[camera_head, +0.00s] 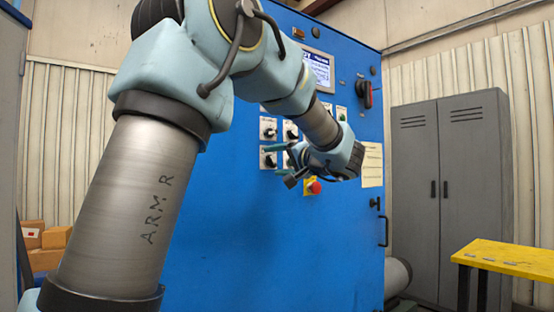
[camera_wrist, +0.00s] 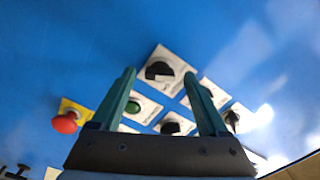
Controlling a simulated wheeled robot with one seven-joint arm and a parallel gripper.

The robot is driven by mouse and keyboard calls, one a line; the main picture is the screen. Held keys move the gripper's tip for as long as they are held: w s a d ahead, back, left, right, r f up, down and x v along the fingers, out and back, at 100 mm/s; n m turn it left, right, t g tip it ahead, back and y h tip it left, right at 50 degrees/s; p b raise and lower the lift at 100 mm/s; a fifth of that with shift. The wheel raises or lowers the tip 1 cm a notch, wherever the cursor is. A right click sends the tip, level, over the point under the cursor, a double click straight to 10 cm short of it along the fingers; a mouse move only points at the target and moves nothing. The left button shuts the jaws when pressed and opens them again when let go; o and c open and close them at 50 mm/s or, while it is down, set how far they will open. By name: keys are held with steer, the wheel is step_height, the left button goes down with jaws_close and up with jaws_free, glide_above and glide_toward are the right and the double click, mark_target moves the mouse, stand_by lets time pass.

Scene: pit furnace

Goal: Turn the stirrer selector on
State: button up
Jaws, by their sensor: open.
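Several black selector knobs on white plates are on the blue panel; their labels are too small to read, so I cannot tell which is the stirrer selector. In the head view they include an upper-left knob (camera_head: 268,129) and a lower-left knob (camera_head: 269,159). My gripper (camera_head: 281,159) is open and empty in front of this group, hiding part of it. In the wrist view, one black knob (camera_wrist: 158,70) appears between the fingertips of my gripper (camera_wrist: 161,74). I cannot tell whether the fingers touch it. Other knobs (camera_wrist: 171,126) lie partly behind the fingers.
A red emergency button (camera_head: 314,187) on yellow sits just below my gripper; it also shows in the wrist view (camera_wrist: 66,123). A green button (camera_wrist: 132,107) is near the left finger. A red-black rotary switch (camera_head: 365,94) and a screen (camera_head: 318,69) are higher up.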

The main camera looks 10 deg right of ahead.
steer(key=shift+w, duration=0.1)
jaws_close()
stand_by(0.7)
